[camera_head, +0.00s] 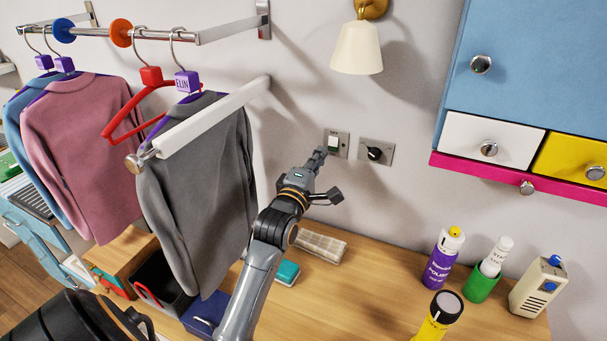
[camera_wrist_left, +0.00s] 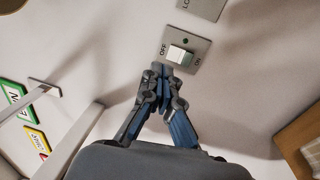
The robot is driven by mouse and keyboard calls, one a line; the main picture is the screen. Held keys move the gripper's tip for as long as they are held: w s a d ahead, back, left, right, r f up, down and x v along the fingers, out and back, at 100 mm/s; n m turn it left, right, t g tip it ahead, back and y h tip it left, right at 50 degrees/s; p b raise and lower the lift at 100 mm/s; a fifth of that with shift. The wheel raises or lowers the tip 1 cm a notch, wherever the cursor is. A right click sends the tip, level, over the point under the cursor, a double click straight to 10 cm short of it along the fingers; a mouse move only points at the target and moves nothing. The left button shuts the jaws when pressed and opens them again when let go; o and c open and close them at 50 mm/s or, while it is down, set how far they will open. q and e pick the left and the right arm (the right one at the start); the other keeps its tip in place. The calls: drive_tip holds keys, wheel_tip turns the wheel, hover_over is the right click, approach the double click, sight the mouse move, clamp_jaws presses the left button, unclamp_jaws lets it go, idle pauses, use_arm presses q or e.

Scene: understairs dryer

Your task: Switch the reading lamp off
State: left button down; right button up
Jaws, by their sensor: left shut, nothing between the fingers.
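The reading lamp (camera_head: 357,48), with a cream shade on a brass mount, hangs on the wall; I cannot tell whether it is lit. Below it is a metal switch plate (camera_head: 344,146) with a white rocker (camera_head: 333,142). The left wrist view shows this rocker (camera_wrist_left: 179,54) between the printed words OFF and ON. My left gripper (camera_head: 320,153) is shut and empty, its fingertips (camera_wrist_left: 161,68) close to the plate's lower left edge, nearer OFF than ON. I cannot tell whether they touch it. My right gripper is not in view.
A second plate with a black knob (camera_head: 375,153) sits right of the switch. A clothes rail with a grey sweater (camera_head: 195,190) hangs left of my arm. Bottles, including a purple one (camera_head: 440,262), and a cream box (camera_head: 539,288) stand on the wooden top (camera_head: 365,290).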

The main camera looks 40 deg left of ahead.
use_arm(q)
drive_tip(key=r+b+v, duration=0.1)
drive_tip(key=v, duration=0.5)
drive_tip(key=shift+s+b, duration=0.3)
drive_tip(key=shift+b, duration=0.05)
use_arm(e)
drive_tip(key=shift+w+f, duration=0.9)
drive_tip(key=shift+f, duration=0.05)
use_arm(q)
drive_tip(key=shift+d+r, duration=0.15)
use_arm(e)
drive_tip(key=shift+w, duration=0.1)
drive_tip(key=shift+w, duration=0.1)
